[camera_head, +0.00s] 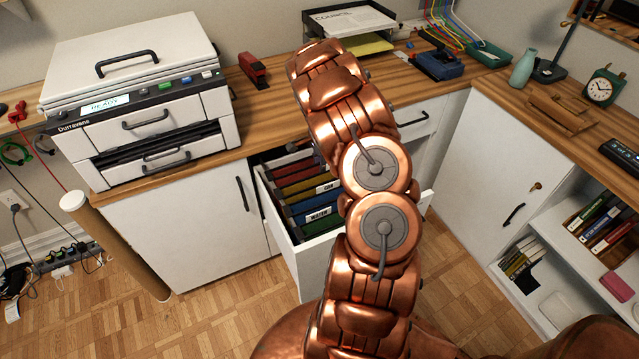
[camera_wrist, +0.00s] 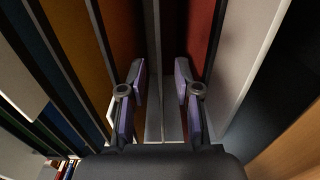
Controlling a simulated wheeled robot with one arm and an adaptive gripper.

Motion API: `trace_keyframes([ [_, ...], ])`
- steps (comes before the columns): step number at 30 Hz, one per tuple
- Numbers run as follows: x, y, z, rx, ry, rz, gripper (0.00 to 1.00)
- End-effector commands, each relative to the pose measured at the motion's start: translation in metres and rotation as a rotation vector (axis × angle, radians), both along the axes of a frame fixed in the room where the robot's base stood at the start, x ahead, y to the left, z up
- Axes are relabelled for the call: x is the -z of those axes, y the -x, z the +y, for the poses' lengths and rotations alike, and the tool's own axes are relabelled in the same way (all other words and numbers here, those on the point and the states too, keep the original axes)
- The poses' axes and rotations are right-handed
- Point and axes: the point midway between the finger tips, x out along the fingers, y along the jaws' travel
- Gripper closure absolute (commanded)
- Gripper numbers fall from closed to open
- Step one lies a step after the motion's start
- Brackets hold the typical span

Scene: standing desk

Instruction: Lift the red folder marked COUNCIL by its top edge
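An open white drawer (camera_head: 310,248) under the desk holds several coloured hanging folders. A red folder (camera_head: 288,159) shows at its back in the head view, partly hidden by my arm; I see no COUNCIL label on it. In the wrist view a red folder face (camera_wrist: 201,38) is just right of centre, and an orange folder (camera_wrist: 121,32) is to the left. My gripper (camera_wrist: 160,84) is down among the folders, its two fingers apart. A thin grey upright edge runs between them; I cannot tell whether either finger touches a folder.
A white printer (camera_head: 145,120) and a red stapler (camera_head: 253,70) stand on the desktop. A paper tray (camera_head: 350,28) holds a sheet reading COUNCIL. The drawer's pale wall (camera_wrist: 255,60) is close on the right in the wrist view. Parquet floor is clear before the drawer.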

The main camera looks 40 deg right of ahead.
Motion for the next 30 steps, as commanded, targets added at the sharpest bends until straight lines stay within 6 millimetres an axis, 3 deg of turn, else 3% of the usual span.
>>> trace_keyframes([
  [6,0.0015,-0.0001,-0.0003,0.0,0.0,-0.001,0.68],
  [16,0.0015,-0.0001,-0.0001,-0.001,0.0,0.0,1.0],
  [30,0.0015,-0.0001,0.0,-0.001,0.001,0.0,1.0],
])
